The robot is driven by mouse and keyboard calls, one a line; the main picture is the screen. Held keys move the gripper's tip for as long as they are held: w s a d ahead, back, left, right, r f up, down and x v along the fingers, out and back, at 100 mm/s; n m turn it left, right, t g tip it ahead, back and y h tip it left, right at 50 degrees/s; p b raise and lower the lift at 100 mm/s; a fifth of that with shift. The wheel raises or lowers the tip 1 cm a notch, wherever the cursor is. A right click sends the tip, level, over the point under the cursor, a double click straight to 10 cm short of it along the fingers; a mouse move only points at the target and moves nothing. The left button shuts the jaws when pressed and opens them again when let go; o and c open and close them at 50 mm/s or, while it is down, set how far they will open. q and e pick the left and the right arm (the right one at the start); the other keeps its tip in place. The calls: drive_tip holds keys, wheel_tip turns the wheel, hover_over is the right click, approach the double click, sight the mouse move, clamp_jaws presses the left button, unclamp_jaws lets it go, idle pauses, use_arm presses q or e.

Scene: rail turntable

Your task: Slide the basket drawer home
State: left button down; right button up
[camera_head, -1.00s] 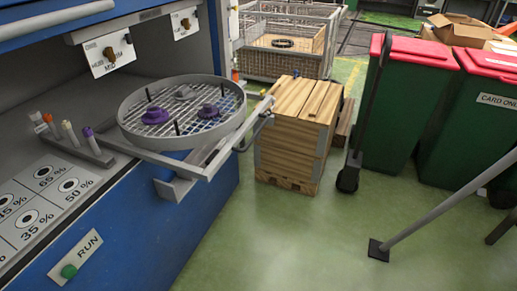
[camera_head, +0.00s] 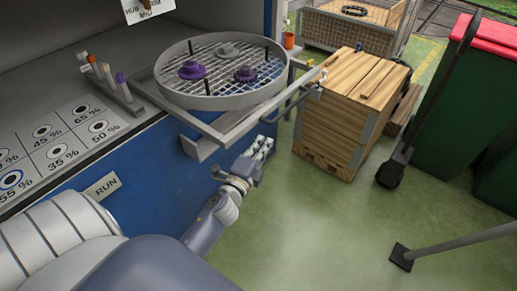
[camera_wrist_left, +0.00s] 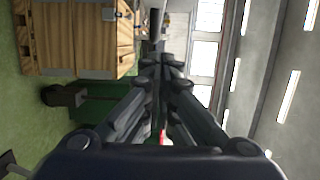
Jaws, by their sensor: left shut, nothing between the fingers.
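The round mesh basket (camera_head: 222,103) sits on a grey drawer frame (camera_head: 203,129) that sticks out of the blue machine over the green floor. Several small hubs, including a purple one (camera_head: 192,70) and a dark one (camera_head: 245,74), lie in the basket. A bar handle (camera_head: 302,95) is at the frame's outer end. My left gripper (camera_head: 264,143) is shut and empty, below and in front of the frame, apart from the handle. Its dark fingers show together in the wrist view (camera_wrist_left: 161,62). My right gripper is in neither view.
A wooden crate (camera_head: 350,110) stands just beyond the handle, and also shows in the wrist view (camera_wrist_left: 70,40). A green bin (camera_head: 455,110) and a grey post (camera_head: 455,243) are at the right. Floor before the crate is clear.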

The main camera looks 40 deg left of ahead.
use_arm(q)
drive_tip(key=w+a, duration=0.4)
drive_tip(key=w, duration=0.1)
drive_tip(key=shift+w+a, duration=0.15)
drive_tip(key=shift+a, duration=0.2)
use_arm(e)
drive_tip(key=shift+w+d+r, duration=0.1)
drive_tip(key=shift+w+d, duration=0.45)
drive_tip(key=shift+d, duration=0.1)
use_arm(q)
drive_tip(key=shift+a, duration=0.15)
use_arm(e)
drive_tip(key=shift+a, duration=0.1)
